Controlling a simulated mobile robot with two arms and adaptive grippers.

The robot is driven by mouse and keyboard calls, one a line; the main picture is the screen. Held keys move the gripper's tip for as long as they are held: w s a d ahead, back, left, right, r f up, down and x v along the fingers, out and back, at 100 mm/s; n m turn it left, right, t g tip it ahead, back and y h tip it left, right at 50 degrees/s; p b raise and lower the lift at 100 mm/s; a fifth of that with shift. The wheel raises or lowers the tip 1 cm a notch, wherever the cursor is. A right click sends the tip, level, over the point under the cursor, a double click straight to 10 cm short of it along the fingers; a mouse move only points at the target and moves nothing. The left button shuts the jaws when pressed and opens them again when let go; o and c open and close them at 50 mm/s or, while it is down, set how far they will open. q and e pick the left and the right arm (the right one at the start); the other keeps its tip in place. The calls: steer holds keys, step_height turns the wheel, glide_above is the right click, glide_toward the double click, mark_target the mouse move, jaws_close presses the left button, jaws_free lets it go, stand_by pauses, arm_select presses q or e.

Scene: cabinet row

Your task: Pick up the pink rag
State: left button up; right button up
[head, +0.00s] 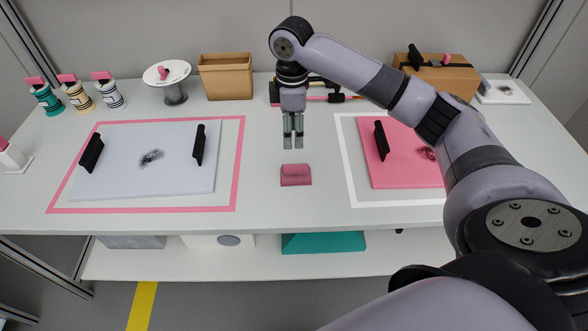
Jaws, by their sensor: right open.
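The pink rag (296,175) lies folded on the white tabletop near its front middle, between two framed boards. My right gripper (293,147) hangs above the table, pointing down, just behind the rag in the picture. Its fingers are open with nothing between them. The gap in height between fingertips and rag is hard to judge, but they look apart. My left gripper is not in view.
A white board with black handles (130,185) lies left in a pink outline; a pink board (395,172) lies right in a white outline.

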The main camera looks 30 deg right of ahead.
glide_above(296, 166)
steer(key=f, duration=0.6)
steer(key=shift+w+a, duration=0.35)
step_height(296, 166, down, 2)
steer(key=shift+f, duration=0.4)
steer(key=f, duration=0.3)
steer(key=shift+s+d+f, duration=0.3)
steer(key=shift+d, duration=0.05)
steer(key=shift+f+p, duration=0.3)
steer(key=shift+f, duration=0.2)
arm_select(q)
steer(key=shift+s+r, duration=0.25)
arm_select(e)
steer(key=shift+c, duration=0.5)
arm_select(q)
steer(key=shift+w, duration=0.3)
arm_select(e)
jaws_close()
